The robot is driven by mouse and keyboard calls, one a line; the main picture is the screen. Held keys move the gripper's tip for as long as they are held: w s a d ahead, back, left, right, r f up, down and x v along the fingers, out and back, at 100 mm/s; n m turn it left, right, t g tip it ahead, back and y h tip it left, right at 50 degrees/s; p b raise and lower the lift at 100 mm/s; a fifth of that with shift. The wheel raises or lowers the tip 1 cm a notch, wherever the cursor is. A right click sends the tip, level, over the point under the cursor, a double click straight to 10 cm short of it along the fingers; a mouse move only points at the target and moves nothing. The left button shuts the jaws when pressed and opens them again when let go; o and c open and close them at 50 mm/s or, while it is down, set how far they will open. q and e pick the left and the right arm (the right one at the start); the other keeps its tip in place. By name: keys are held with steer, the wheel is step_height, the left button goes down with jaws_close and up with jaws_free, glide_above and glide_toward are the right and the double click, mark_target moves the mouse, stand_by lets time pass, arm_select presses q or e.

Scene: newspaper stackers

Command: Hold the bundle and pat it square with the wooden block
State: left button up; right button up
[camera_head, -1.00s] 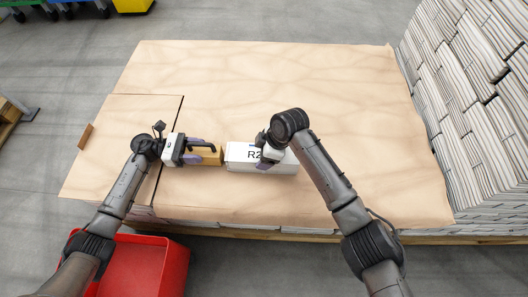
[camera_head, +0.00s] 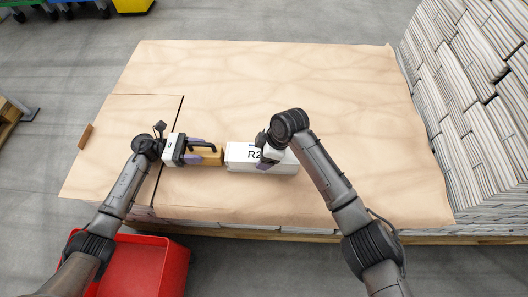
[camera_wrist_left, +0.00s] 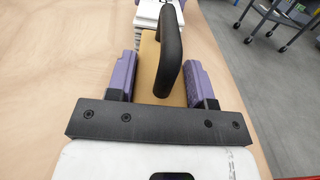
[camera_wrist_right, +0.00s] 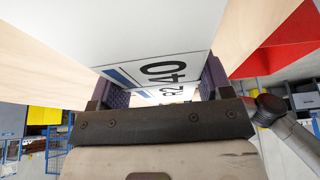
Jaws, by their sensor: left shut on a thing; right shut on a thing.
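The wooden block (camera_head: 208,154), tan with a black handle, is held in my left gripper (camera_head: 195,151). In the left wrist view the block (camera_wrist_left: 150,72) sits between the purple fingers of the left gripper (camera_wrist_left: 167,80). The white-topped bundle (camera_head: 240,154), marked "R2" and partly hidden, lies on the paper-covered surface just right of the block. My right gripper (camera_head: 270,150) is shut on the bundle.
The brown paper sheet (camera_head: 270,85) covers the pallet top, with wide clear room behind the bundle. Stacked newspaper bundles (camera_head: 470,110) rise on the right. A small brown piece (camera_head: 86,134) lies at the left. A red bin (camera_head: 150,270) stands below the front left edge.

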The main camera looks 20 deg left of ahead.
mark_target(190, 143)
arm_select(q)
steer(key=shift+x, duration=1.25)
steer(key=shift+d, duration=0.2)
arm_select(e)
steer(key=shift+s+a, duration=0.1)
steer(key=shift+a, duration=0.1)
stand_by(0.6)
arm_select(q)
steer(key=shift+a, duration=0.1)
steer(key=shift+s+a, duration=0.1)
steer(key=shift+a, duration=0.45)
arm_select(e)
steer(key=shift+d, duration=0.15)
arm_select(q)
steer(key=shift+v, duration=1.2)
steer(key=shift+r, duration=0.1)
steer(key=shift+r, duration=3.45)
